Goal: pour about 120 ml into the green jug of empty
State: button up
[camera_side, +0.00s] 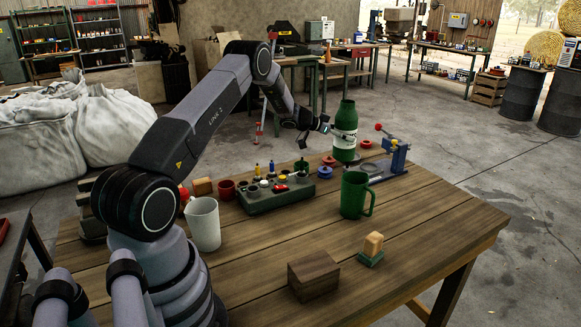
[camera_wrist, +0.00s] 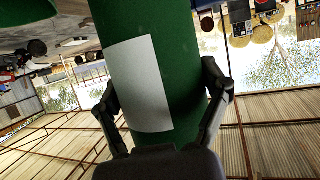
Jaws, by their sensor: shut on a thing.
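A green bottle (camera_side: 346,117) with a white label stands upright near the far edge of the table. My gripper (camera_side: 331,131) reaches it from the left and is shut around its body. In the wrist view the bottle (camera_wrist: 185,60) fills the middle, with a finger against each side and its label facing me. I cannot tell whether its base touches the table. The green jug (camera_side: 353,196) stands upright on the table, nearer the side camera, with its handle to the right. Its inside is hidden.
A white cup (camera_side: 204,224), a green block tray (camera_side: 277,196) with small items, a blue-grey clamp device (camera_side: 394,160), a dark wooden box (camera_side: 313,275) and a small wooden block on a green base (camera_side: 371,247) stand on the table (camera_side: 430,235). The right front is clear.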

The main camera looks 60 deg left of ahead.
aim_at(344, 149)
jog(key=shift+f, duration=1.05)
jog(key=shift+r+y, duration=0.1)
jog(key=shift+y, duration=0.2)
jog(key=shift+r+m+t+y, duration=0.25)
jog(key=shift+m+y, duration=0.25)
jog(key=shift+m, duration=0.5)
jog(key=shift+d+m+t+y, duration=0.15)
jog(key=shift+m+t+y, duration=0.3)
jog(key=shift+m, duration=0.35)
jog(key=shift+s+d+f+m+y, duration=0.15)
jog(key=shift+f+m+y, duration=0.3)
jog(key=shift+f+m, duration=0.5)
jog(key=shift+w+a+f+m+t+y, duration=0.2)
jog(key=shift+a+f+m+t+y, duration=0.25)
jog(key=shift+m+t, duration=0.45)
jog(key=m, duration=0.1)
jog(key=a+m+t, duration=0.1)
jog(key=m, duration=0.1)
jog(key=shift+w+y, duration=0.15)
jog(key=shift+y, duration=0.1)
jog(key=shift+d+f+m+t, duration=0.3)
jog(key=shift+d+f+m, duration=0.25)
jog(key=shift+m, duration=0.2)
